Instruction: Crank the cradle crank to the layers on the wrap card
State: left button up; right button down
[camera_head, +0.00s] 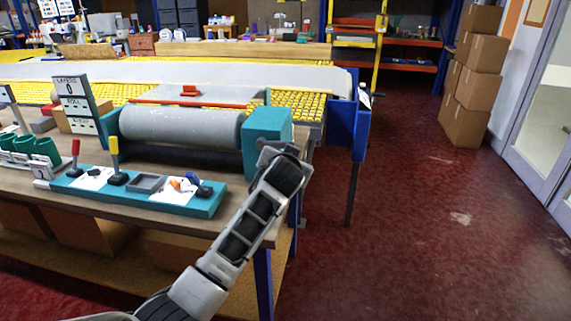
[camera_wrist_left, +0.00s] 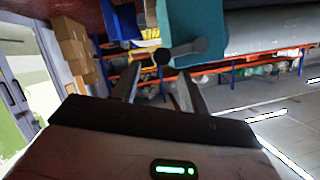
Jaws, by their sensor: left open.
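The cradle holds a grey roll (camera_head: 180,127) between teal end housings, with the right one (camera_head: 267,138) at the table's right end. A sign (camera_head: 76,101) at the roll's left end reads LAYERS with a 0 below; its lower lines are too small to read. My left gripper (camera_head: 276,150) is at the right housing's outer side and hides the crank in the head view. In the left wrist view a dark crank (camera_wrist_left: 187,50) extends from the teal housing (camera_wrist_left: 207,25). Its rounded end lies ahead of my open left fingers (camera_wrist_left: 155,88), apparently between their lines. My right gripper is out of view.
A teal control base (camera_head: 140,190) with a red lever, a yellow lever and white cards lies in front of the roll. I cannot read which is the wrap card. A blue bin (camera_head: 342,128) stands behind my gripper. Red floor (camera_head: 430,220) is clear to the right.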

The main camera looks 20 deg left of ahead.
pick_arm(q)
jog(key=v, duration=0.7)
jog(key=shift+s, duration=0.35)
jog(key=shift+d+r, duration=0.1)
dwell(0.9)
